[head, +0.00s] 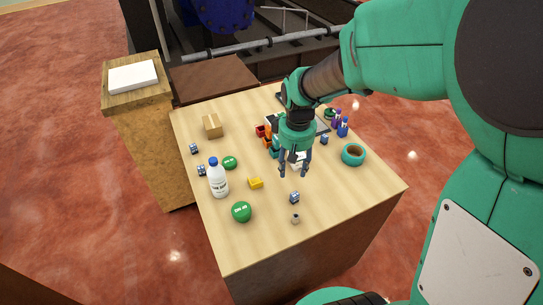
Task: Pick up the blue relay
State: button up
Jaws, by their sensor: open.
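Several small blue-and-white blocks that look like relays lie on the wooden table (330,205). One blue relay (294,197) is near the front, just below my gripper in the picture. Another blue block (324,139) is to the right of my gripper, and two more, one (194,149) above the other (201,170), are near the left edge. Their markings are too small to read. My gripper (295,172) is open, points down and is empty above the table. Its height over the surface is hard to tell. My arm hides part of the table behind it.
A white bottle (218,180), green round tins (242,212), a yellow block (256,183) and a small grey piece (295,219) stand around. A teal tape roll (353,154) and purple-blue bottles (342,127) are right. A cardboard box (212,126) is back left. The front right is clear.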

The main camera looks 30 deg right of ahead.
jog(key=shift+g, duration=0.4)
jog(key=f, duration=0.1)
jog(key=d+f, duration=0.1)
jog(key=w+d+f, duration=0.1)
jog(key=f, duration=0.1)
jog(key=shift+d, duration=0.1)
jog(key=shift+f, duration=0.15)
send_over(295, 194)
jog(key=shift+a+f, duration=0.15)
jog(key=shift+f, duration=1.95)
jog(key=shift+a+f, duration=0.15)
jog(key=shift+f, duration=1.9)
jog(key=shift+f, duration=0.1)
jog(key=shift+d+f+b, duration=0.15)
jog(key=shift+f+b, duration=0.15)
jog(key=shift+f, duration=0.95)
jog(key=shift+d+f+b, duration=0.1)
jog(key=shift+f+b, duration=0.2)
jog(key=shift+f, duration=0.95)
